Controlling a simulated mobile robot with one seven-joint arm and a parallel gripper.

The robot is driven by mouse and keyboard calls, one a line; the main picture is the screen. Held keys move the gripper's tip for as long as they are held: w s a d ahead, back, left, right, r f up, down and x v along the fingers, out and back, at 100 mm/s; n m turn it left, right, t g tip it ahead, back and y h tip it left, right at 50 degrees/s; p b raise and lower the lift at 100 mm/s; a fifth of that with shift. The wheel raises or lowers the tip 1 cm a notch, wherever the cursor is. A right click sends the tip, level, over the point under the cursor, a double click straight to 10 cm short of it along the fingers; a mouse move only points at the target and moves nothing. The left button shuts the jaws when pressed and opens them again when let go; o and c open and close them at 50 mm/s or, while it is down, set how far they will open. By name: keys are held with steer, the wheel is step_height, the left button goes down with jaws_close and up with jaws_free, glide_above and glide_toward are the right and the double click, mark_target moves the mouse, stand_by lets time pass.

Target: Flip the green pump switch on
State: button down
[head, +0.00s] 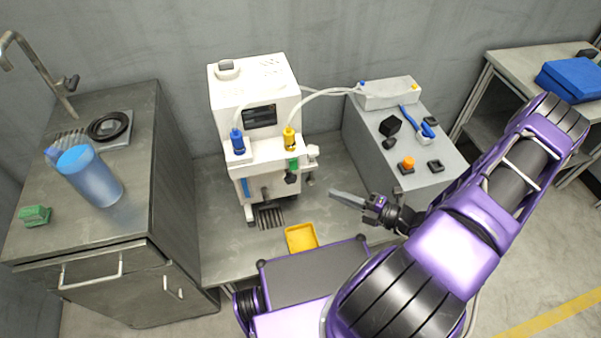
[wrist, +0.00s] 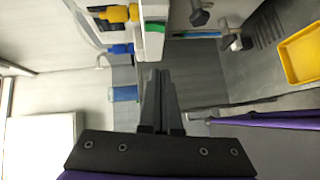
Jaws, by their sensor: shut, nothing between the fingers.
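The white machine (head: 255,100) stands on the middle bench. A small green part (head: 293,165), which looks like the pump switch, is on its front right, below the yellow-capped fitting (head: 290,142). In the wrist view, the green part (wrist: 155,28) shows at the top, partly cut off by the white housing edge. I cannot tell which position it is in. My gripper (head: 335,194) is shut and empty, to the right of and in front of the machine, apart from it. In the wrist view, the fingers (wrist: 158,75) point towards the machine side, just below the green part.
A yellow tray (head: 301,237) lies in front of the machine. A grey side box (head: 400,165) on the right carries several black, blue and orange items. A blue pitcher (head: 90,177) and a green block (head: 35,215) stand on the left cabinet. Hoses (head: 325,92) run behind.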

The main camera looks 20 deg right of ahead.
glide_toward(294, 165)
steer(key=w+a+f, duration=0.2)
steer(key=w+a, duration=0.1)
steer(key=a, duration=0.2)
steer(key=shift+w+a, duration=0.2)
steer(key=shift+w, duration=0.15)
stand_by(0.4)
